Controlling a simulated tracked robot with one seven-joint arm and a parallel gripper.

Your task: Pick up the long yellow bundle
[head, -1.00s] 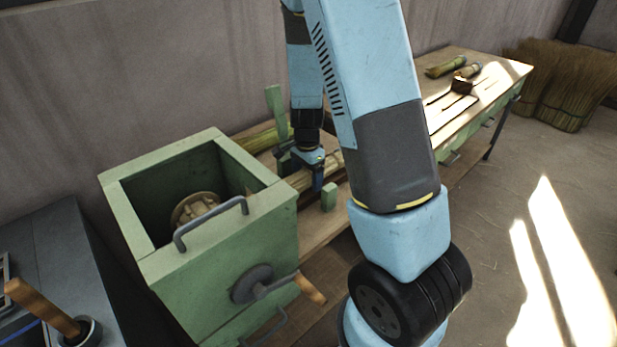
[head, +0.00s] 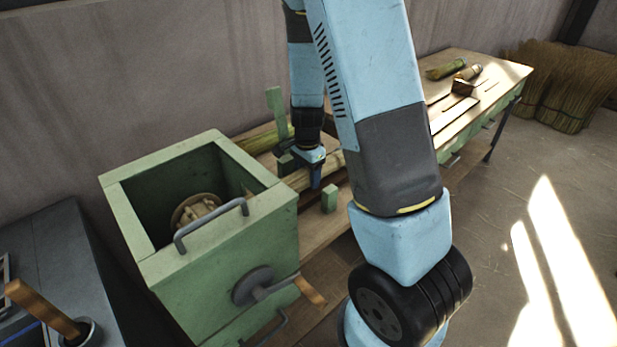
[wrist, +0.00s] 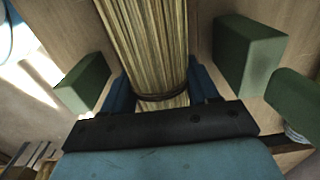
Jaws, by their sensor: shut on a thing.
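The long yellow bundle (head: 298,180) lies on the wooden bench just right of the green box, between green upright blocks. In the wrist view the bundle (wrist: 150,45) runs away from my gripper and has a dark band around it close to the palm. My gripper (head: 311,172) points down at the bundle. In the wrist view its blue fingers (wrist: 157,92) sit on either side of the bundle and are shut on it. My arm hides part of the bundle in the head view.
A green open-topped box (head: 222,250) with a handle and side crank stands left of the bundle. Green blocks (head: 329,198) flank the bundle. Another greenish bundle (head: 262,138) lies behind. Small bundles (head: 446,68) lie at the bench's far end. Straw (head: 560,90) stands at the back right.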

